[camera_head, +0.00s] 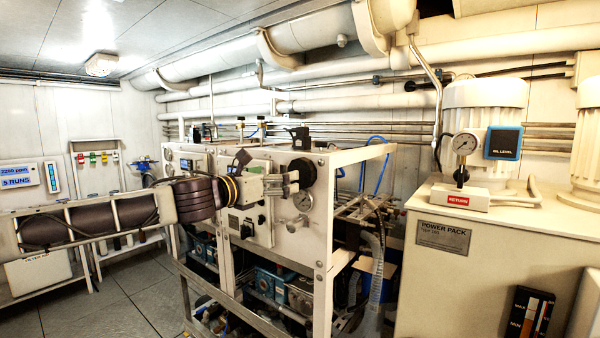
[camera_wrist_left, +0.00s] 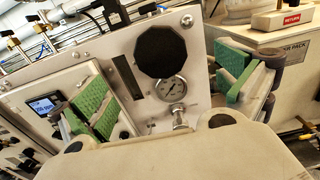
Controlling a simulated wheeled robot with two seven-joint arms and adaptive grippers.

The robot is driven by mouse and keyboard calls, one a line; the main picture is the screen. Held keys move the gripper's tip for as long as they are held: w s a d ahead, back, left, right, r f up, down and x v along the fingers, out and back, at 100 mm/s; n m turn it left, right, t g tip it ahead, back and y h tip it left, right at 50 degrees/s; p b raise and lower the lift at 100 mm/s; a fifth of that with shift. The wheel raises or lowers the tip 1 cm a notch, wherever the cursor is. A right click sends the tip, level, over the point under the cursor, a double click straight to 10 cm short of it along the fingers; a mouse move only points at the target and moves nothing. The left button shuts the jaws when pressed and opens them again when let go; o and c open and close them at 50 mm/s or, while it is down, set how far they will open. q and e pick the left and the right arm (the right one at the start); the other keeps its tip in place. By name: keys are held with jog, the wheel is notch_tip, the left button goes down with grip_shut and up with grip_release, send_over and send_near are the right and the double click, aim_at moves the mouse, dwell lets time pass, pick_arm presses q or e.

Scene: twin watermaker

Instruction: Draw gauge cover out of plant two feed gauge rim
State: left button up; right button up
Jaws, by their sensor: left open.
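The gauge cover (camera_head: 303,172) is a black, many-sided disc on the upper right of the white plant front panel. It shows whole in the left wrist view (camera_wrist_left: 160,51), just above a round dial gauge (camera_wrist_left: 171,89). The rim behind the cover is hidden, so I cannot tell how deep it sits. My left gripper (camera_head: 291,182) is in front of the panel, close to the cover in the head view. Its green-padded fingers are wide apart and empty in the left wrist view, with cover and dial seen between them. My right gripper is not in view.
A metal fitting (camera_wrist_left: 179,116) sticks out below the dial. A panel with a lit display (camera_wrist_left: 46,105) is on the left. The power pack cabinet (camera_head: 490,260) stands to the right, beyond hoses (camera_head: 377,265). The floor (camera_head: 110,305) at lower left is clear.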

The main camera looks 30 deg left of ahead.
pick_arm(q)
jog(key=p, duration=0.4)
send_over(300, 189)
jog(key=shift+w+a, duration=0.2)
jog(key=shift+w, duration=0.1)
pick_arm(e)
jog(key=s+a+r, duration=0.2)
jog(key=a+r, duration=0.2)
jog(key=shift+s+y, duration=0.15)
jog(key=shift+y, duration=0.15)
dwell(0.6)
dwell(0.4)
